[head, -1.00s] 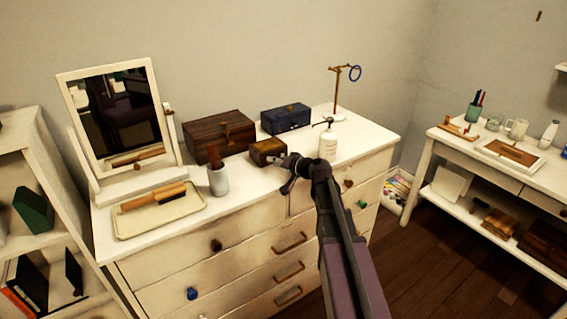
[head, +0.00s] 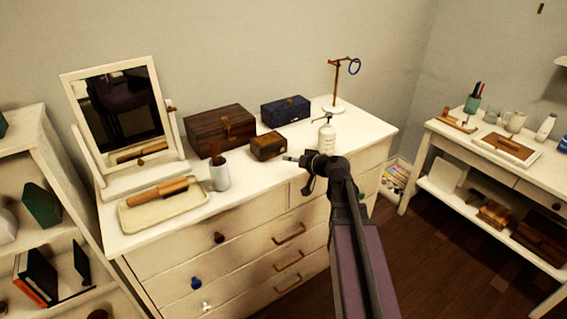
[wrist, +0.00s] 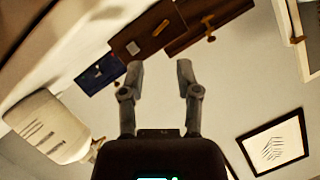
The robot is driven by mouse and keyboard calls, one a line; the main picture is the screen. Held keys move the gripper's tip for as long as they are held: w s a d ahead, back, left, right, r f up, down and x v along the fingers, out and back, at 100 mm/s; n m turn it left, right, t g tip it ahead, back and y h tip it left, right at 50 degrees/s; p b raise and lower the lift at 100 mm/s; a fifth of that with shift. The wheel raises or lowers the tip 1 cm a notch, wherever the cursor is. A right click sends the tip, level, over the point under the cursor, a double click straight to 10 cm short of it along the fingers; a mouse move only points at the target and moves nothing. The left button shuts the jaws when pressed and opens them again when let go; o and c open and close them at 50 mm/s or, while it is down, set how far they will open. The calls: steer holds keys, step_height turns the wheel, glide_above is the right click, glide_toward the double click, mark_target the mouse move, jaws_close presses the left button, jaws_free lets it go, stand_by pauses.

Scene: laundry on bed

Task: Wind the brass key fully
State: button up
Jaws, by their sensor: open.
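The small brown wooden box (head: 267,146) sits on the dresser top, with a small brass patch on it. It also shows in the wrist view (wrist: 132,42). The larger dark wooden box (head: 205,130) stands behind it to the left. A brass fitting (head: 227,130) stands out from its front and shows in the wrist view (wrist: 210,28). I cannot tell whether either brass part is the key. My gripper (head: 293,159) is at the dresser's front edge, right of the small box and apart from it. In the wrist view its fingers (wrist: 160,72) are spread with nothing between them.
A white pump bottle (head: 327,138) stands close behind my gripper. A blue box (head: 285,112) and a brass stand with a ring (head: 336,82) are at the back. A grey cup (head: 220,176), a tray (head: 133,224) and a mirror (head: 70,107) stand left.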

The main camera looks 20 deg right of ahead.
steer(key=s+a+r+g+h+p, duration=0.1)
steer(key=s+a+r+g+p, duration=0.1)
steer(key=s+p, duration=0.4)
steer(key=s+a+r+g+h+p, duration=0.2)
steer(key=s+r+g+p, duration=0.3)
steer(key=p, duration=0.5)
steer(key=s+a+r+n+g+h+p, duration=0.1)
steer(key=s+a+r+g+h+p, duration=0.1)
steer(key=s+a+r+g+p, duration=0.2)
steer(key=s+r+p, duration=0.1)
steer(key=s+p, duration=0.2)
steer(key=p, duration=0.1)
steer(key=shift+s+r, duration=0.35)
stand_by(0.7)
steer(key=shift+f, duration=0.1)
